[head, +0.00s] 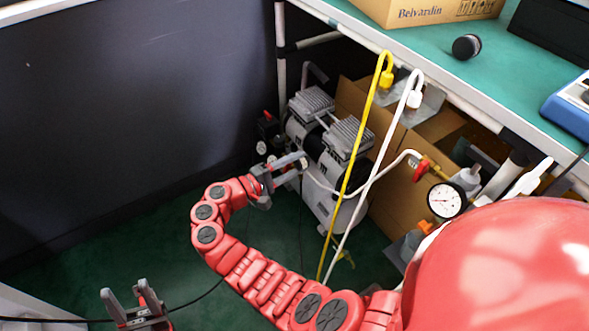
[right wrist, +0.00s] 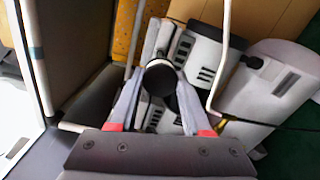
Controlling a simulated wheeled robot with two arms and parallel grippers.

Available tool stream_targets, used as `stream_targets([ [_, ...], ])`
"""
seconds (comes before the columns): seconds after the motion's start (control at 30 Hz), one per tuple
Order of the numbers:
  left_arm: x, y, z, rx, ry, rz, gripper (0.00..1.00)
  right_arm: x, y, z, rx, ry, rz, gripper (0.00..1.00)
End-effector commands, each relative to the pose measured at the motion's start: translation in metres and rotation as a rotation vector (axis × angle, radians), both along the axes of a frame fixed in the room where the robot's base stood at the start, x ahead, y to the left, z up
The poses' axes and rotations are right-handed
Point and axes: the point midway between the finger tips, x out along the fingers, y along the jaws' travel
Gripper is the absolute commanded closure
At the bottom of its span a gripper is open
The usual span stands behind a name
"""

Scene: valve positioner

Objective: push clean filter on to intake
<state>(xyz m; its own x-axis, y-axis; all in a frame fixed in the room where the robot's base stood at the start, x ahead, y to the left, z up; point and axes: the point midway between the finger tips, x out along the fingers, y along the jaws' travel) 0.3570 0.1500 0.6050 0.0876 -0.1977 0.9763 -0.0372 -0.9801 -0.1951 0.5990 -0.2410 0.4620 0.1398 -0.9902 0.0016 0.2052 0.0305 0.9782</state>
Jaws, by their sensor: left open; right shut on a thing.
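My right gripper (head: 289,166) is beside the silver and white air compressor (head: 345,138) on the floor under the bench. In the right wrist view its fingers (right wrist: 160,100) are shut on a black round filter (right wrist: 160,78), with its round end facing the camera. The compressor (right wrist: 275,85) shows just behind it. The intake is hidden or too small to make out, so I cannot tell whether the filter touches it. Another black round filter-like piece (head: 466,46) lies on the bench top. My left gripper (head: 134,302) is open and empty at the bottom left, over the floor.
A yellow hose (head: 362,135) and a white hose (head: 385,138) hang in front of the compressor. A pressure gauge (head: 446,200) and cardboard boxes (head: 392,190) are right of it. The green bench (head: 520,75) overhangs. The dark green floor at left is mostly clear.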

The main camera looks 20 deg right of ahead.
Motion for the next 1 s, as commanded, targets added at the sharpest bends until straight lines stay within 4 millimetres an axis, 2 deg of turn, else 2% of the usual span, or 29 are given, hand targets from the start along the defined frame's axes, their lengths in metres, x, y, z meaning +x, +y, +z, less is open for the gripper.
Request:
stream_targets([
  [0.57, 0.001, -0.002, -0.003, 0.009, 0.001, -0.004, 0.5, 0.006, -0.047, 0.0, 0.002, 0.0, -0.002, 1.0],
  [1.0, 0.001, -0.002, -0.003, 0.01, 0.002, -0.005, 0.5, 0.007, -0.05, 0.001, 0.002, 0.0, -0.001, 1.0],
])
